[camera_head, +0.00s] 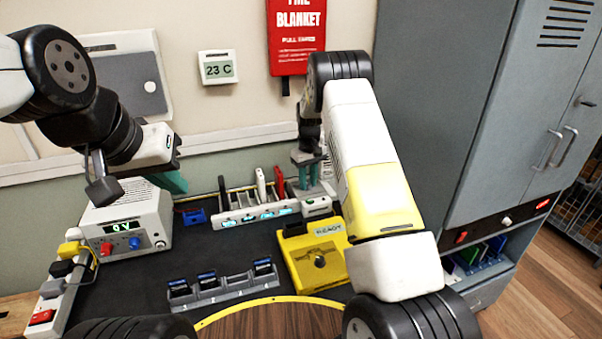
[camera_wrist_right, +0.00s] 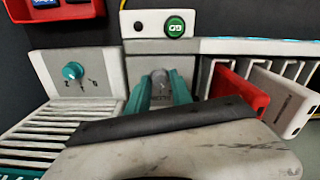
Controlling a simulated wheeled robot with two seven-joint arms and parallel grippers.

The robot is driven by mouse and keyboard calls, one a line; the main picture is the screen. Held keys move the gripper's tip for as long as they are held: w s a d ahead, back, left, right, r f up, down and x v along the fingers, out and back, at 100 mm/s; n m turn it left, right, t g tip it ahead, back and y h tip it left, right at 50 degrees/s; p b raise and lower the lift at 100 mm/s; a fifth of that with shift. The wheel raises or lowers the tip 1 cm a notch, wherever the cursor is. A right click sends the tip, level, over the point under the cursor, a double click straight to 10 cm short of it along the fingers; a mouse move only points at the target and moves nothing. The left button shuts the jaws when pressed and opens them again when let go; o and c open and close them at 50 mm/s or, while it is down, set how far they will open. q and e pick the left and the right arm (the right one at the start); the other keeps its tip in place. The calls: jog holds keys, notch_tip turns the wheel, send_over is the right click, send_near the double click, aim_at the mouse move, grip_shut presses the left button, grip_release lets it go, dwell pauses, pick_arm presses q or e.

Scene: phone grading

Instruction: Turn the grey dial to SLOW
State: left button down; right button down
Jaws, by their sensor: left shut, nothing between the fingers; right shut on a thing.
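The grey dial (camera_wrist_right: 160,78) shows between the teal fingers of my right gripper (camera_wrist_right: 160,92) in the right wrist view. The fingers are shut on it from both sides. Small dark lettering shows around the dial, but I cannot read it or tell where the dial points. In the head view my right gripper (camera_head: 308,172) reaches down at the back of the bench, by the right end of the slotted rack, and hides the dial. My left gripper (camera_head: 172,183) is shut and empty above the white power supply, away from the dial.
A teal knob (camera_wrist_right: 72,70) on a white panel and a green button (camera_wrist_right: 175,27) are close to the dial. A red device (camera_wrist_right: 238,98) stands in the rack (camera_head: 250,213) beside my gripper. A yellow box (camera_head: 332,276) and grey slotted tray (camera_head: 224,291) are nearer on the bench.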

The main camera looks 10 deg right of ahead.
aim_at(308, 184)
jog(key=m, duration=0.6)
jog(key=shift+m, duration=0.4)
dwell(0.4)
jog(key=c, duration=1.1)
grip_release()
jog(key=shift+c, duration=0.2)
jog(key=shift+r, duration=3.9)
